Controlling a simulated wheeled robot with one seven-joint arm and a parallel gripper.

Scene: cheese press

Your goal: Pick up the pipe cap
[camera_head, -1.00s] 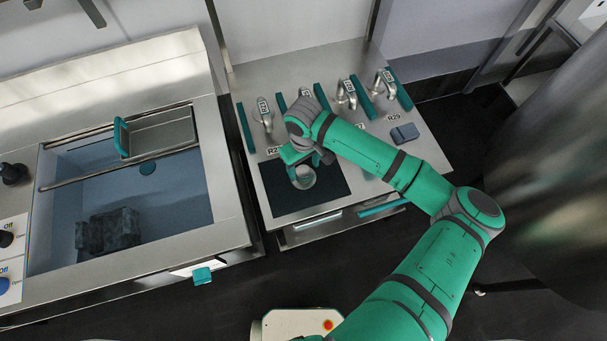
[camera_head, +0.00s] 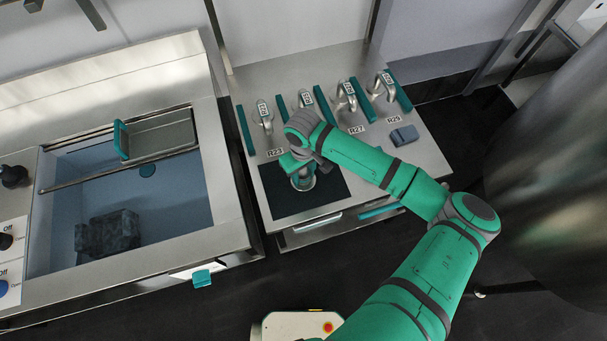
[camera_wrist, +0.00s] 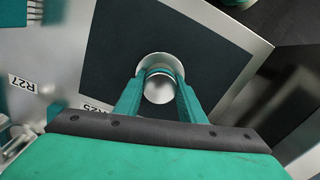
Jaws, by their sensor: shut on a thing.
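The pipe cap (camera_wrist: 159,88) is a round, shiny metal piece over the black mat (camera_wrist: 110,50) in the wrist view. My gripper (camera_wrist: 159,92) has its two green fingers on either side of the cap and is shut on it. In the head view, my gripper (camera_head: 301,178) points down over the black mat (camera_head: 325,187) on the steel counter, and the cap's metal rim (camera_head: 303,184) shows just below it. The fingers and wrist hide part of the cap there. I cannot tell whether the cap touches the mat.
Several metal taps (camera_head: 264,115) with green bars stand behind the mat on the counter. A blue-grey block (camera_head: 404,134) lies to the right. A steel vat (camera_head: 180,210) stands to the left, and a large steel tank (camera_head: 550,200) is at the right.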

